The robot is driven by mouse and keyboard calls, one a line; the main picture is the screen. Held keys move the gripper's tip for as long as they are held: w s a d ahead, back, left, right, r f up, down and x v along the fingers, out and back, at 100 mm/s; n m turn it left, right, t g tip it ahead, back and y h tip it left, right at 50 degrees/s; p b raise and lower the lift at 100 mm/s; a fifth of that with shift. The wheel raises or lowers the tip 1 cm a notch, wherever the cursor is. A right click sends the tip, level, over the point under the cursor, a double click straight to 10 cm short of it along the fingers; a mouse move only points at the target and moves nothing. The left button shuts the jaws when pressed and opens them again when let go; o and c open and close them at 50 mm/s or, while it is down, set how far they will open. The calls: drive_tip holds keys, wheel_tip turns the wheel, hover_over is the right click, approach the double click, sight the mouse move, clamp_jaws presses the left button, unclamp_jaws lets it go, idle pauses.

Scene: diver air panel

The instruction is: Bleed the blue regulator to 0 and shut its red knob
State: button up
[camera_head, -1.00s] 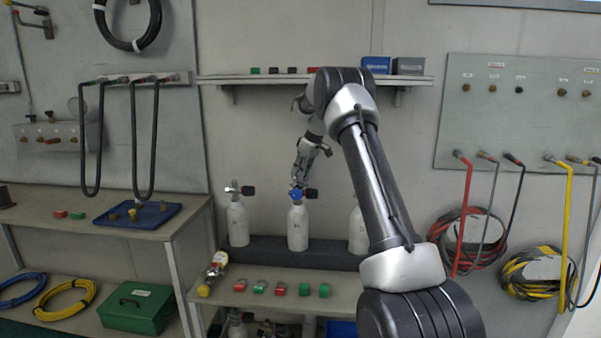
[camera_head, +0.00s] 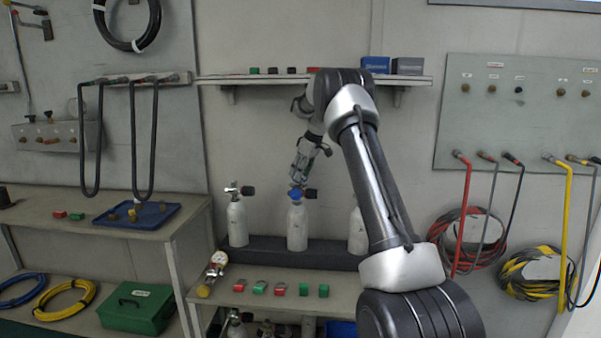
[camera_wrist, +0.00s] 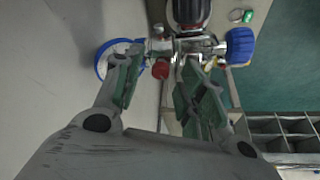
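The blue regulator (camera_head: 296,194) sits on top of the middle white cylinder (camera_head: 297,227). In the wrist view, a blue-rimmed round part (camera_wrist: 108,58), probably its gauge, is at the left. A small red knob (camera_wrist: 161,69) hangs from the metal valve body (camera_wrist: 185,46), and a larger blue knob (camera_wrist: 240,44) is at the right end. My gripper (camera_head: 299,180) is just above the regulator. In the wrist view, its green-padded fingers (camera_wrist: 161,72) are apart, with the red knob in line with the gap. I cannot tell whether they touch anything. The gauge reading is not visible.
Other white cylinders stand left (camera_head: 237,222) and right (camera_head: 356,230), the right one partly behind my arm. A bench (camera_head: 240,299) in front carries several red and green blocks and a gauge (camera_head: 219,258). A wall shelf (camera_head: 270,78) is above.

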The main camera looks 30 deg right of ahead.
drive_tip(key=s+d+r, duration=0.2)
drive_tip(key=s+d, duration=0.4)
drive_tip(key=s, duration=0.5)
drive_tip(key=shift+s+d+r, duration=0.2)
drive_tip(key=shift+d+r, duration=0.1)
drive_tip(key=shift+r, duration=0.1)
